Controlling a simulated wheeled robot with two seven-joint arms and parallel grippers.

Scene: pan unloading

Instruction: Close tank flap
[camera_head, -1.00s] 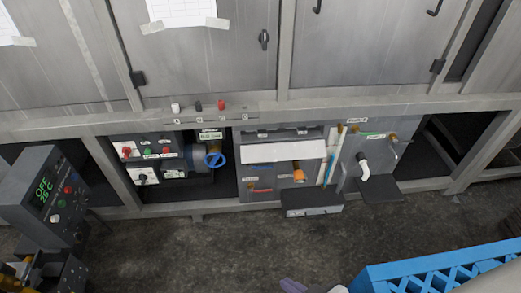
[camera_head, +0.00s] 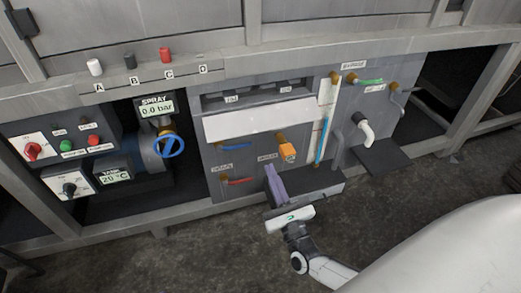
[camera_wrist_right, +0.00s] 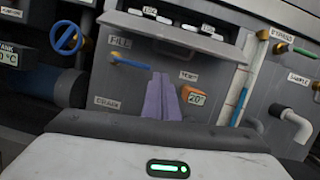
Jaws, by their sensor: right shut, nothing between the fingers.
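The tank flap is a pale panel (camera_head: 262,120) on the upper front of the grey tank (camera_head: 208,160). It leans outward, leaving a dark slot with small labelled items visible above and behind it. In the right wrist view the flap (camera_wrist_right: 172,38) spans the upper middle, with the open slot above it. My right gripper (camera_head: 272,172) has purple fingers, shut and empty, in front of the tank's lower part, below the flap and apart from it. My left gripper is not in view.
A blue handwheel (camera_head: 168,145) is at left, and a white pipe (camera_head: 365,132) at right. A dark box (camera_head: 318,184) juts out low near my right gripper.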

